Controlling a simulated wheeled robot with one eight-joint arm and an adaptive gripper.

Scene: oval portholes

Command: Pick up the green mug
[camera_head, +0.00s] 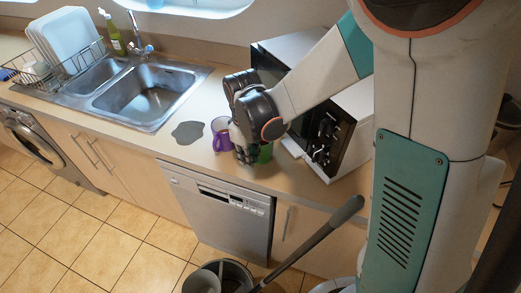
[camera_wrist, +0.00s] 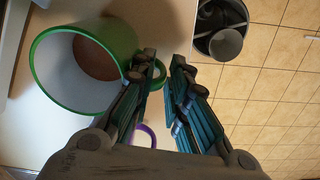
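The green mug (camera_head: 265,154) stands on the counter in front of the microwave, partly hidden by my gripper (camera_head: 246,153) in the head view. In the wrist view the green mug (camera_wrist: 120,38) is large at the left, with its open mouth towards the camera. Its green handle (camera_wrist: 161,77) shows beside the left finger and partly behind it. My gripper (camera_wrist: 163,60) has its two fingers apart, with a gap between the tips. The green mug's body lies outside that gap, to the left. I cannot tell whether a finger touches the handle.
A purple mug (camera_head: 221,137) stands just left of my gripper; its handle (camera_wrist: 146,134) shows low in the wrist view. The microwave (camera_head: 338,128) is close on the right. A grey patch (camera_head: 188,132) and the sink (camera_head: 150,95) lie left. A bin (camera_head: 232,273) stands on the floor.

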